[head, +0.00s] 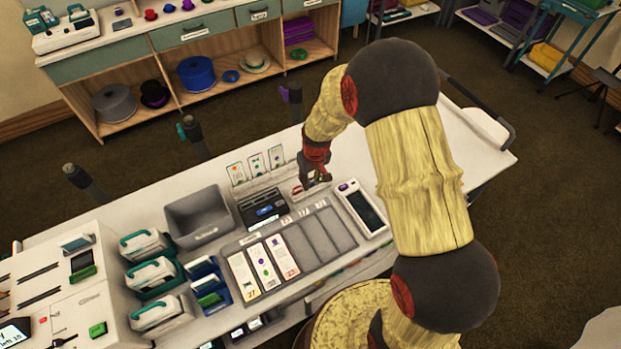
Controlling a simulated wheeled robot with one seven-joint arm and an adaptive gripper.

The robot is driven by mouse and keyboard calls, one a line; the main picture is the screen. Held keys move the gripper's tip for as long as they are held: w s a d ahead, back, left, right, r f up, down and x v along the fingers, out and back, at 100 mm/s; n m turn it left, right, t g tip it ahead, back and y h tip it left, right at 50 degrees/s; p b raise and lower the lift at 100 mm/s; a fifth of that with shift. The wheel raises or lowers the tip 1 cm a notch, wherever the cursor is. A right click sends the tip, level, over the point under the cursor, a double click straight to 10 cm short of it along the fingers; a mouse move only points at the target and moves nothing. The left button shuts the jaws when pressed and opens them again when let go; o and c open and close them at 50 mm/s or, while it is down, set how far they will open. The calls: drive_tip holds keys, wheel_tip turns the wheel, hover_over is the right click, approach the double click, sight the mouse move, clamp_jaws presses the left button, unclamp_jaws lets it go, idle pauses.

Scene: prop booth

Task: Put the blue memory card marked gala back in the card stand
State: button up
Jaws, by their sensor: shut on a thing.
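My gripper (316,181) is low over the back of the white worktop, to the right of a dark device (262,208). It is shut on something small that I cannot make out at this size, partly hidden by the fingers. A blue patch, possibly a card, shows on the dark device's front; any marking on it is unreadable. Behind the device, upright white cards (256,164) with coloured symbols stand in a pale rack (262,184). I cannot tell for certain which of these is the card stand.
A grey tray (301,258) with long white cards lies in front of my gripper, with several empty slots. A white handset with a dark screen (362,208) is close on the right. A grey bin (198,216) and teal-handled cases (152,275) stand left.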

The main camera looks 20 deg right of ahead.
drive_tip(key=shift+f, duration=0.45)
drive_tip(key=o, duration=0.8)
drive_tip(key=shift+r, duration=0.1)
drive_tip(key=r, duration=0.4)
drive_tip(key=s+r, duration=0.1)
drive_tip(key=r, duration=0.6)
drive_tip(key=shift+s+d+r, duration=0.15)
drive_tip(key=shift+s+r, duration=0.15)
drive_tip(key=shift+s, duration=0.1)
